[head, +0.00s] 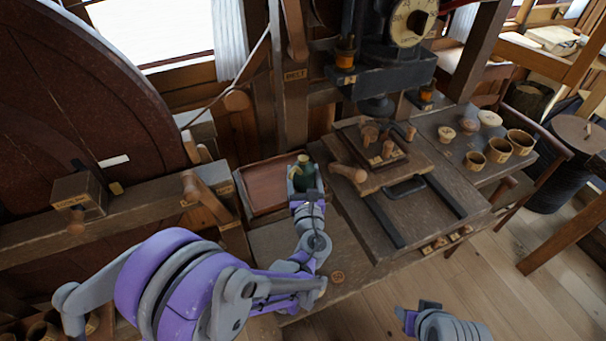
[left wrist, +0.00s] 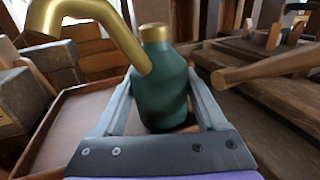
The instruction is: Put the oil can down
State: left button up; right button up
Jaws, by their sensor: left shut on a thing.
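The oil can is a dark green bottle with a brass cap and a bent brass spout. In the head view the oil can (head: 305,176) is at the right side of a shallow brown tray (head: 249,195). My left gripper (head: 304,192) is shut on it. In the left wrist view the oil can (left wrist: 160,88) stands upright between the two fingers (left wrist: 160,105), with its spout to the left. The tray (left wrist: 66,122) shows below and left of it. The can's base is partly hidden, so I cannot tell whether it touches the tray. My right gripper (head: 420,312) is low in the head view.
A wooden peg (head: 347,173) sticks out close to the can. Several wooden cups (head: 498,150) stand on the right-hand bench. A large dark wheel (head: 75,110) fills the left.

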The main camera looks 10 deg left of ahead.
pick_arm(q)
jog(key=shift+f, duration=0.2)
jog(key=o, duration=1.3)
jog(key=shift+r, duration=0.1)
